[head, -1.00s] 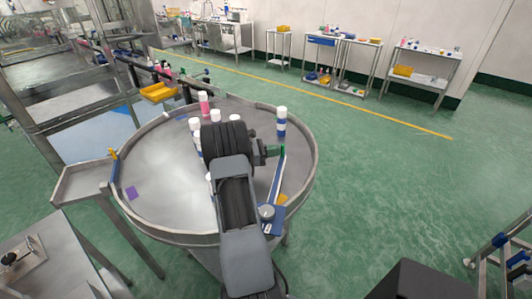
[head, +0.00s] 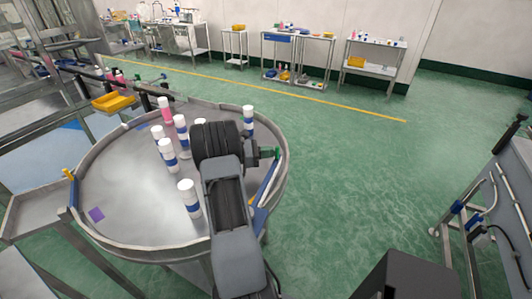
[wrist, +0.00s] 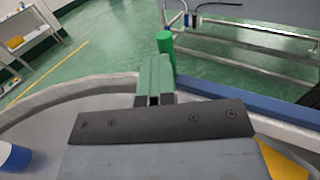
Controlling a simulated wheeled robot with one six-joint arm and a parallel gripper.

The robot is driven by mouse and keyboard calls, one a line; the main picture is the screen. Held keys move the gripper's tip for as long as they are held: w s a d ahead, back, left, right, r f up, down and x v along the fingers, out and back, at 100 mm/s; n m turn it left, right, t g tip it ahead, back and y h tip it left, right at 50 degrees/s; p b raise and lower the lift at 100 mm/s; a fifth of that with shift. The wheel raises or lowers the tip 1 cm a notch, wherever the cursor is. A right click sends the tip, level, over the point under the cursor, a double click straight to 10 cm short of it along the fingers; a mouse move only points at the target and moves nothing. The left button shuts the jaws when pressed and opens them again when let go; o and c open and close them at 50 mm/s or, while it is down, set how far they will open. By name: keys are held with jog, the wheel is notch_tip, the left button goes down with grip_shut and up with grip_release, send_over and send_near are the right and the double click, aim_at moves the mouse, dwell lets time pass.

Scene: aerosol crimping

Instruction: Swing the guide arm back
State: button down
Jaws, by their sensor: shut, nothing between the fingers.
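The guide arm (head: 268,181) is a blue and pale bar along the right side of the round steel table, close inside its rim (head: 285,180). In the wrist view a blue bar (wrist: 290,115), likely the guide arm, runs along the right. A green upright peg (wrist: 165,45) stands just beyond my fingertips. My gripper (wrist: 155,62) has green fingertips closed together with nothing between them. It also shows in the head view (head: 268,153), at the far end of the guide arm. I cannot tell whether the fingertips touch the peg. My wrist hides part of the bar.
Several white-capped bottles (head: 190,199) stand on the table left of my arm, and one (head: 248,120) stands beyond it. A yellow bin (head: 113,103) is at the back left. Open green floor lies right of the table; a metal frame (head: 450,222) stands far right.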

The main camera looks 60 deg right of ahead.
jog(key=shift+s, duration=0.4)
jog(key=shift+f, duration=0.1)
jog(key=b+v, duration=0.3)
jog(key=v, duration=1.1)
jog(key=shift+w, duration=0.3)
